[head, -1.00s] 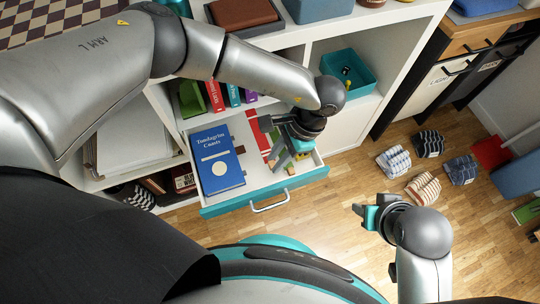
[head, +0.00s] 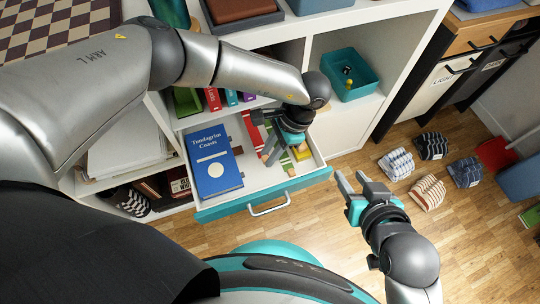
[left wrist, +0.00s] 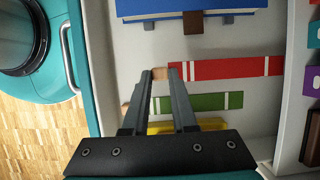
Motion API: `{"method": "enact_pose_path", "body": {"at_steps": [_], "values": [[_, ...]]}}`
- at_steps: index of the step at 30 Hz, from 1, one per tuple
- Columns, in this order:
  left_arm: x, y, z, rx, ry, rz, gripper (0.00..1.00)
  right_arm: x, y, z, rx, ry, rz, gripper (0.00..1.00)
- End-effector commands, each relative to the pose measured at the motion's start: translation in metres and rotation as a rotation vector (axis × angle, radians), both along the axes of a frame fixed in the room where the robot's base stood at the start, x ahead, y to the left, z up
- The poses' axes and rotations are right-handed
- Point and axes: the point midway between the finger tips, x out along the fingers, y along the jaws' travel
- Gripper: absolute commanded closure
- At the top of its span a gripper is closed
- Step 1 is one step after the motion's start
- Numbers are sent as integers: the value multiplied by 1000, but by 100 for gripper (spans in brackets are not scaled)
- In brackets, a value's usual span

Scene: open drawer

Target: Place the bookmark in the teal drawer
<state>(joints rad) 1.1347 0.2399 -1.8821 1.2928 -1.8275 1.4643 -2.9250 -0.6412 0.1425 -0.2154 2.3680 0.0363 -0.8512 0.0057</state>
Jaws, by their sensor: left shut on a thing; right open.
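The teal drawer (head: 225,207) is pulled open, its white inside showing. My left gripper (head: 274,160) points down into it. In the left wrist view its fingertips (left wrist: 161,72) are closed on the tan end of a red strip with white bands, seemingly the bookmark (left wrist: 225,68). The bookmark is inside the drawer's outline; whether it touches the floor I cannot tell. It is partly hidden by the gripper in the head view (head: 254,124). My right gripper (head: 352,180) is open and empty, in front of the drawer's right corner.
A blue book (head: 214,165) lies in the drawer's left part. A green strip (left wrist: 205,102) and a yellow thing (left wrist: 170,127) lie near the bookmark. A teal bin (head: 345,78) stands on the shelf unit. Several striped rolled items lie on the wooden floor at right.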

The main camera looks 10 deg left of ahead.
Motion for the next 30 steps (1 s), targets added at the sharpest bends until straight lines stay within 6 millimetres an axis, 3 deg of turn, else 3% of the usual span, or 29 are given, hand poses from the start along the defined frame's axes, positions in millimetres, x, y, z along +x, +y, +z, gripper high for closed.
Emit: {"method": "enact_pose_path", "body": {"at_steps": [6,22,23,30], "values": [[-2,-1,-11,-1,1,-1,100,6,13,1,51,-94,12,58],[-2,-1,-14,0,1,-2,100,8,19,3,81,-150,17,58],[-2,-1,-14,-1,1,-1,71,8,19,4,80,-148,16,58],[-2,-1,-13,0,1,-2,45,8,19,4,79,-147,16,58]]}}
